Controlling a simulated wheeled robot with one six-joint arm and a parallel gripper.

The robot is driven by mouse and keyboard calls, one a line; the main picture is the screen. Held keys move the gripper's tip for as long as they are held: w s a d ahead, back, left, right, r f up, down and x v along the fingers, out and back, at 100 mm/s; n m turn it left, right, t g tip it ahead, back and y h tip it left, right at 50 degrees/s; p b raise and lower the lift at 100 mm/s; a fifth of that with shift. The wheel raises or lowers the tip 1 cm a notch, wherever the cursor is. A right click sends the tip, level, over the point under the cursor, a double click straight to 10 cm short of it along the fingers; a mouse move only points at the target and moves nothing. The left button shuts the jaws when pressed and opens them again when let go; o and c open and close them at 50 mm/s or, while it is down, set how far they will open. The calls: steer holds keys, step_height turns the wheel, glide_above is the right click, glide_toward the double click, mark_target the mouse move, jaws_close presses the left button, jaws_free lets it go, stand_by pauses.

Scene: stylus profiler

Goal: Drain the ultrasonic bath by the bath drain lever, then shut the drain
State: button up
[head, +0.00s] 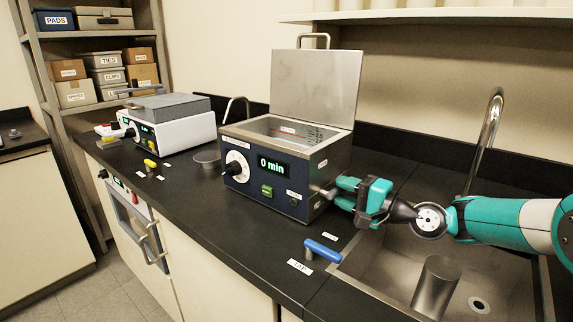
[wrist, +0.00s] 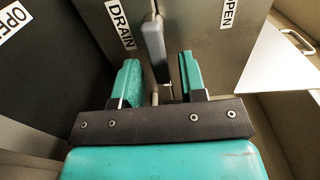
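The ultrasonic bath (head: 265,180) stands on the black counter with its lid raised; its display reads "0 min". The bath drain lever (wrist: 154,52) is a grey handle on the bath's side, between labels "DRAIN" (wrist: 121,24) and "OPEN" (wrist: 229,14) in the wrist view. My gripper (wrist: 156,78) is open, its teal fingers on either side of the lever's near end, with gaps visible. In the head view my gripper (head: 345,192) is at the bath's right side and mostly hides the lever. The liquid level inside the bath is unclear.
A sink (head: 390,262) with a metal cylinder (head: 436,287) in it lies below my arm. A blue tap lever (head: 322,250) stands in front of the bath. A curved faucet (head: 490,125) rises behind the sink. A white instrument (head: 172,130) stands to the left.

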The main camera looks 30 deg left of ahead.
jaws_close()
steer(key=n+b, duration=0.1)
steer(key=b, duration=0.1)
steer(key=shift+f+n+b, duration=0.1)
steer(key=shift+n+b, duration=0.3)
steer(key=shift+s+r+n+b, duration=0.15)
steer(key=shift+r+n+b, duration=0.25)
steer(key=shift+n+b, duration=0.7)
steer(key=shift+r+n, duration=0.3)
